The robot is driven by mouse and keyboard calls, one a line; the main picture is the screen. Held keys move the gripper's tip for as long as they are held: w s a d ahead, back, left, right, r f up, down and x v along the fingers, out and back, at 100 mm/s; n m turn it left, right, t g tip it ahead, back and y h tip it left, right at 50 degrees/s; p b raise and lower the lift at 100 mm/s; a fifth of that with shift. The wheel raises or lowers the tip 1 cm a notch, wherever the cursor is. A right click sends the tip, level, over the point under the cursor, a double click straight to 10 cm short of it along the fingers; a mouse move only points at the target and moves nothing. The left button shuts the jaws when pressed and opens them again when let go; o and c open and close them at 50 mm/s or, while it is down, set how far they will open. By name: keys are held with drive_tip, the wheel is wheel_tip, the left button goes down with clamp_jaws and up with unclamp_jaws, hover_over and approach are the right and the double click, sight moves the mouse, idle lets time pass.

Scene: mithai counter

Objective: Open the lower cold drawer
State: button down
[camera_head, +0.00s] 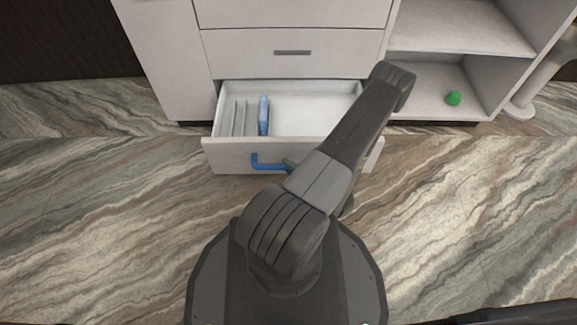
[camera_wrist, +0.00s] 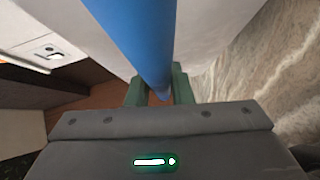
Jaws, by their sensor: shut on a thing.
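The lower cold drawer (camera_head: 228,157) is pulled out from the white counter, and its inside shows. A blue bar handle (camera_head: 268,165) is on its front. My gripper is shut on this handle; in the head view my arm hides most of the gripper, and only a bit of green finger shows by the handle. In the wrist view the blue handle (camera_wrist: 143,40) runs between the green fingers of my gripper (camera_wrist: 160,92). Inside the drawer, a blue item (camera_head: 263,115) stands upright beside thin dividers at the left. The right part of the drawer looks empty.
A closed drawer (camera_head: 340,53) with a grey handle is above. Open shelves at the right hold a green object (camera_head: 453,98). A pale post (camera_head: 540,80) stands at the far right. The marbled floor (camera_head: 110,215) is clear on the left.

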drive_tip(key=shift+s, duration=0.2)
drive_tip(key=c, duration=1.3)
unclamp_jaws()
drive_tip(key=shift+d, duration=0.15)
